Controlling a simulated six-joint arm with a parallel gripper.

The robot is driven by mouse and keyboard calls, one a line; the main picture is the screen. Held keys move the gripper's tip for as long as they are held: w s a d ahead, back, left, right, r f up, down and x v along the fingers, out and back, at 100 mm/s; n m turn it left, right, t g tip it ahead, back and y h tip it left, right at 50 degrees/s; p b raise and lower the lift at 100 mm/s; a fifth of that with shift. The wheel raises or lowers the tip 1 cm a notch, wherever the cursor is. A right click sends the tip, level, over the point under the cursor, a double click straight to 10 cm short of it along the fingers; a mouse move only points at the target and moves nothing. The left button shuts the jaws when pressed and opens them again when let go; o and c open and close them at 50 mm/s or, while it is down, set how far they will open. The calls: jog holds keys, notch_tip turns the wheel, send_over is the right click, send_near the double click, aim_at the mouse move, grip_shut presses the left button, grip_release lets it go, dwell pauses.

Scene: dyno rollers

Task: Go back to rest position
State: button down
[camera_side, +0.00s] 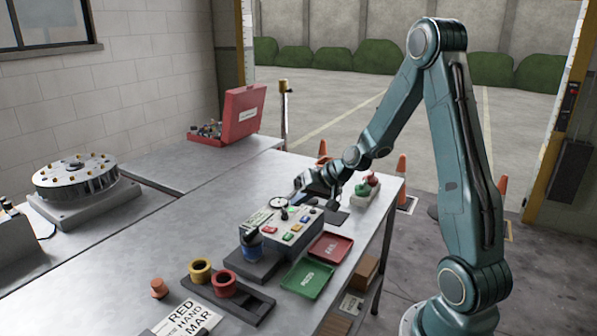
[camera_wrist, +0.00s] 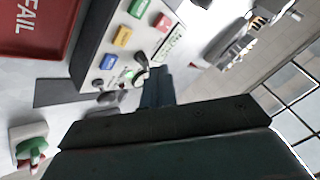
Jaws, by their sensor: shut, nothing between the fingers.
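My gripper (camera_side: 303,184) is over the far part of the grey table (camera_side: 225,195), behind the control box (camera_side: 283,228). In the wrist view its narrow fingers (camera_wrist: 157,76) are together, with nothing seen between them. The control box (camera_wrist: 128,45) shows there too, with coloured buttons and a small dark-knobbed lever (camera_wrist: 140,72); the fingertips appear close to the lever in that picture, but I cannot tell whether they touch. My arm is bent, reaching from the right down to the table.
A red FAIL tray (camera_side: 330,247) and a green tray (camera_side: 307,279) lie in front of the box. A white base with red and green parts (camera_side: 366,187) stands right of my gripper. Yellow (camera_side: 200,271) and red (camera_side: 224,284) cups stand front left. An open red case (camera_side: 238,116) is behind.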

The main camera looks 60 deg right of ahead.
jog(key=s+a+r+n+g, duration=0.1)
jog(key=s+a+r+n, duration=0.25)
jog(key=a+r, duration=0.2)
jog(key=s+a+r+n+g, duration=0.1)
jog(key=s+a+r+n, duration=0.1)
jog(key=s+a+r, duration=0.4)
jog(key=s+a+r+n, duration=0.1)
jog(key=s+a+r, duration=0.1)
jog(key=s, duration=0.5)
jog(key=s+a+r+n+g+h, duration=0.1)
jog(key=s+a+r, duration=0.1)
jog(key=s+a, duration=0.3)
jog(key=shift+s, duration=1.05)
jog(key=shift+r, duration=0.1)
